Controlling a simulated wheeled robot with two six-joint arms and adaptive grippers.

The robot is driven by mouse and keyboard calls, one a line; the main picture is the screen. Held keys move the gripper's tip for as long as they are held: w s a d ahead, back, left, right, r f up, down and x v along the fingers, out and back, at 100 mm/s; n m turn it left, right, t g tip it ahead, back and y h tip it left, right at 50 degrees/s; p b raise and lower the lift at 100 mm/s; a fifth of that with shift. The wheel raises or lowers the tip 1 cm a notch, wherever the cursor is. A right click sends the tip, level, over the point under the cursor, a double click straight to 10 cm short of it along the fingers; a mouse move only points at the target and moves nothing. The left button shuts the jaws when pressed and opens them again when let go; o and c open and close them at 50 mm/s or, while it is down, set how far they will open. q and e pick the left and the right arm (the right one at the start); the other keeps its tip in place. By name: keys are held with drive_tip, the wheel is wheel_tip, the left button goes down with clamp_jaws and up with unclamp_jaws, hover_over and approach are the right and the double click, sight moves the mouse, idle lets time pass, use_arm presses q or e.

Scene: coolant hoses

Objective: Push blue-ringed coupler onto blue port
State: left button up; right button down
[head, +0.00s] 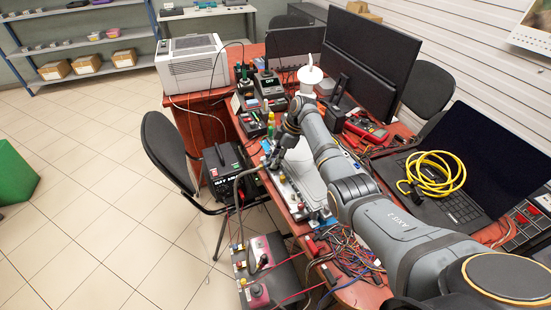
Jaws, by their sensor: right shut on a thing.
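My right gripper (272,157) reaches down over the left edge of the red-brown desk (205,100). It is shut on what looks like the end of a dark hose (240,182). The coupler at that end is mostly hidden by the fingers, and its ring colour cannot be made out. A small light-blue spot (266,146) shows beside the fingers; I cannot tell whether it is the ring or a port. A pale metal panel with small fittings (287,194) lies on the desk edge just below the gripper. Whether coupler and port touch cannot be told. My left gripper is out of view.
A grey unit with coloured knobs (262,268) stands low in front. A black chair (165,145) and a black box (224,172) are left of the desk. Tangled wires (345,250), a laptop (490,150) with yellow cable (430,175) and monitors (368,55) crowd the right.

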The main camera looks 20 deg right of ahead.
idle(0.3)
drive_tip(key=c, duration=1)
unclamp_jaws()
drive_tip(key=shift+c, duration=0.2)
drive_tip(key=shift+o, duration=1.2)
wheel_tip(320, 180, up, 7)
drive_tip(key=p, duration=0.7)
